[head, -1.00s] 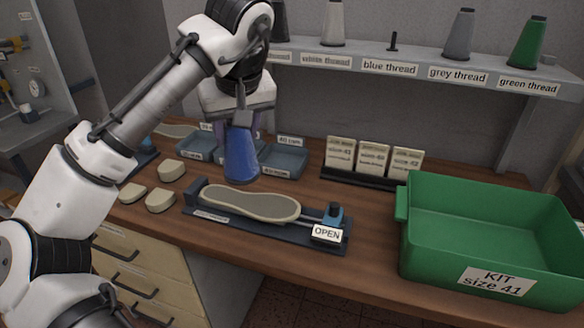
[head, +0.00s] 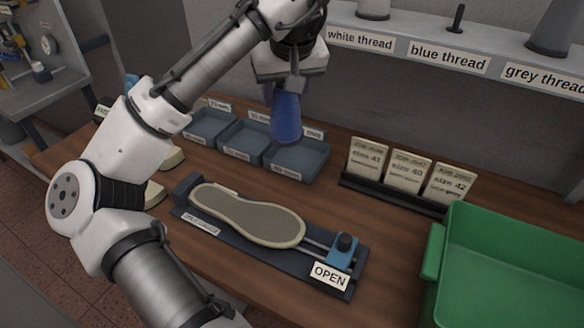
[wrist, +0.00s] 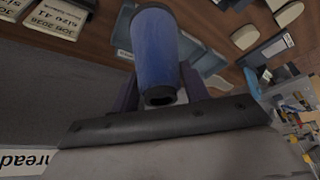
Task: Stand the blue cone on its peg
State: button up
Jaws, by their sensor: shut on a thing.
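The blue cone (head: 286,117) hangs in my gripper (head: 287,88), above the small blue-grey trays at the back of the bench. Its wide end points down in the head view. In the wrist view the blue cone (wrist: 156,50) sits between the two fingers of my gripper (wrist: 160,88), with its dark hollow narrow end towards the camera. The empty dark peg (head: 457,18) stands on the shelf above the "blue thread" label (head: 448,57), to the right of the gripper and higher than it.
A white-thread cone (head: 373,9) and a grey cone (head: 553,32) stand either side of the peg. Below are job cards (head: 407,172), a green bin (head: 432,262) and a gauge holding a sole (head: 245,215). The shelf's front edge (head: 400,50) lies right of my gripper.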

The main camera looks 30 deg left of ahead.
notch_tip(320, 180, down, 17)
jog(key=shift+f, duration=0.15)
dwell(0.4)
jog(key=o, duration=1.1)
jog(key=shift+f, duration=0.1)
